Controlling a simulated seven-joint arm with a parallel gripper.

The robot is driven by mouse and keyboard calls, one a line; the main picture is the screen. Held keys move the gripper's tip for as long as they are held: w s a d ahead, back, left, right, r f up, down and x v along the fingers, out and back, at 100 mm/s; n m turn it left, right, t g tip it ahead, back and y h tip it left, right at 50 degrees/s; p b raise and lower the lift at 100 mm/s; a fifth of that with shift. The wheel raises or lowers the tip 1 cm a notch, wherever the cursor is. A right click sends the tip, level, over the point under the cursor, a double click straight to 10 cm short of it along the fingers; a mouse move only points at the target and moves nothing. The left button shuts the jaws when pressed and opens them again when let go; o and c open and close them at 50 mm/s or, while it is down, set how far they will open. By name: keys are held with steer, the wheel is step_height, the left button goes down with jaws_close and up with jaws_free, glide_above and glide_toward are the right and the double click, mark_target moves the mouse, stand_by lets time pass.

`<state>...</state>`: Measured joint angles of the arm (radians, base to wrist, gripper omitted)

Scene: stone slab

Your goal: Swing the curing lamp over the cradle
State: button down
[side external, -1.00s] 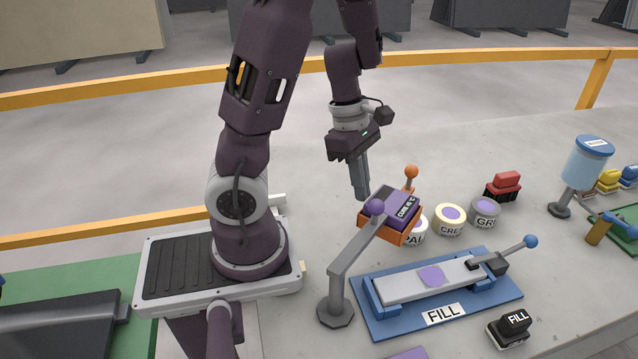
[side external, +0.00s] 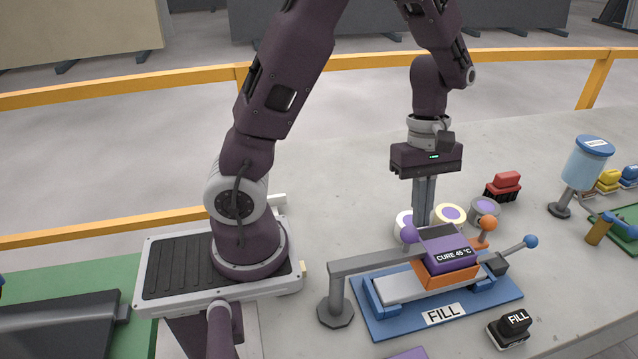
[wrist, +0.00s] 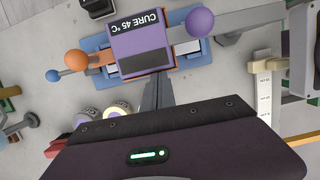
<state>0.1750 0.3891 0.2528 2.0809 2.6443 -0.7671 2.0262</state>
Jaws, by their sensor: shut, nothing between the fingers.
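The curing lamp (side external: 448,252), a purple and orange box marked "CURE 45 °C", is on a grey swing arm (side external: 370,262). It is above the middle of the cradle (side external: 390,325), a blue base labelled FILL that carries a grey slab (side external: 398,288). The lamp hides the slab's middle. The lamp has a purple knob (wrist: 200,22) and an orange knob (wrist: 75,60). My gripper (side external: 422,220) is shut and empty, pointing down at the lamp's far side. In the wrist view its fingertips (wrist: 157,84) are close to the lamp's edge; I cannot tell whether they touch.
Round tubs, including a cream one (side external: 449,214) and a grey one (side external: 484,208), stand behind the lamp. A red block (side external: 504,185) and a blue-topped canister (side external: 587,162) are farther right. A black FILL block (side external: 511,325) is at front right.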

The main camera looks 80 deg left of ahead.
steer(key=shift+w+d, duration=0.1)
steer(key=shift+d, duration=0.4)
steer(key=a+r, duration=0.7)
steer(key=r, duration=0.2)
steer(key=shift+a+r, duration=0.2)
steer(key=shift+r, duration=0.2)
